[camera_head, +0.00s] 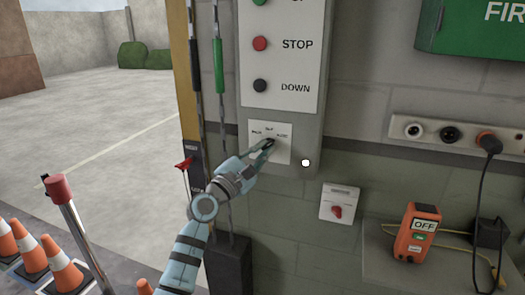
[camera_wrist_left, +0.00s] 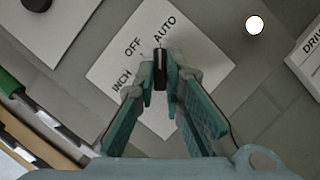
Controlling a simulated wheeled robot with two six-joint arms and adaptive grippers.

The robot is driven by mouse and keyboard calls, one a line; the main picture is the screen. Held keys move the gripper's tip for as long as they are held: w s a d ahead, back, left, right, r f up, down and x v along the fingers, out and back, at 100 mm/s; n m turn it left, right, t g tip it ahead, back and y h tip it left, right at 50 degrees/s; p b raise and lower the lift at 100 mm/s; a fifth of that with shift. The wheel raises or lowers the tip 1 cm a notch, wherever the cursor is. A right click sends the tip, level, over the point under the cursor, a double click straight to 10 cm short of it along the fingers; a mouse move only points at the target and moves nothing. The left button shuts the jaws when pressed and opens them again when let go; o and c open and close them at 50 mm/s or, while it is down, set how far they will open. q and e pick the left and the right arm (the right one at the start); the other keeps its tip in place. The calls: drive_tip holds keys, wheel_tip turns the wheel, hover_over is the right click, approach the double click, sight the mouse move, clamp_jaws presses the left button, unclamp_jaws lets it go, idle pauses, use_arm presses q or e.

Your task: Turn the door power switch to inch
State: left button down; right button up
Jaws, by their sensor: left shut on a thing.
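The door power switch is a black knob (camera_wrist_left: 160,70) with a pale line, on a white plate (camera_wrist_left: 108,45) marked INCH, OFF and AUTO. In the left wrist view the knob stands upright in the picture, its upper end toward the AUTO label. My left gripper (camera_wrist_left: 161,82) is shut on the knob, one finger on each side. In the head view the plate (camera_head: 284,157) is on the grey control box below the DOWN button, and my left gripper (camera_head: 267,147) covers most of the knob. My right gripper is not in view.
The control box (camera_head: 314,60) has STOP (camera_head: 260,43) and DOWN (camera_head: 260,86) buttons above the plate. A small box with a red knob (camera_head: 337,212) is lower right. An orange device (camera_head: 417,235) sits on a shelf. Hanging cables (camera_head: 218,65) are close left of the box.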

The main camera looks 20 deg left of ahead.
use_arm(q)
drive_tip(key=shift+f+n, duration=0.1)
drive_tip(key=shift+n, duration=0.3)
drive_tip(key=n+t+y, duration=0.1)
drive_tip(key=n, duration=0.1)
drive_tip(key=n+y, duration=0.1)
drive_tip(key=n, duration=0.2)
drive_tip(key=shift+d+t+p, duration=0.15)
drive_tip(key=shift+t+p, duration=0.15)
drive_tip(key=shift+t, duration=0.1)
drive_tip(key=n+y, duration=0.2)
drive_tip(key=n, duration=0.2)
drive_tip(key=n+t+y+p, duration=0.1)
drive_tip(key=n+y, duration=0.1)
drive_tip(key=n, duration=0.1)
drive_tip(key=shift+d+f+n, duration=0.1)
drive_tip(key=shift+d+n, duration=0.1)
drive_tip(key=shift+n, duration=0.2)
drive_tip(key=shift+d+n+g+y+p, duration=0.1)
drive_tip(key=shift+n+g+y+p, duration=0.25)
drive_tip(key=shift+n+y, duration=1.4)
drive_tip(key=shift+d+n+g+y+p, duration=0.1)
drive_tip(key=shift+n+g+y+p, duration=0.3)
drive_tip(key=shift+n, duration=2.5)
drive_tip(key=shift+d+n+g+y+p, duration=0.1)
drive_tip(key=shift+n+g+y+p, duration=0.2)
drive_tip(key=shift+n+y, duration=1.45)
drive_tip(key=shift+n+h, duration=0.6)
drive_tip(key=shift+n, duration=0.1)
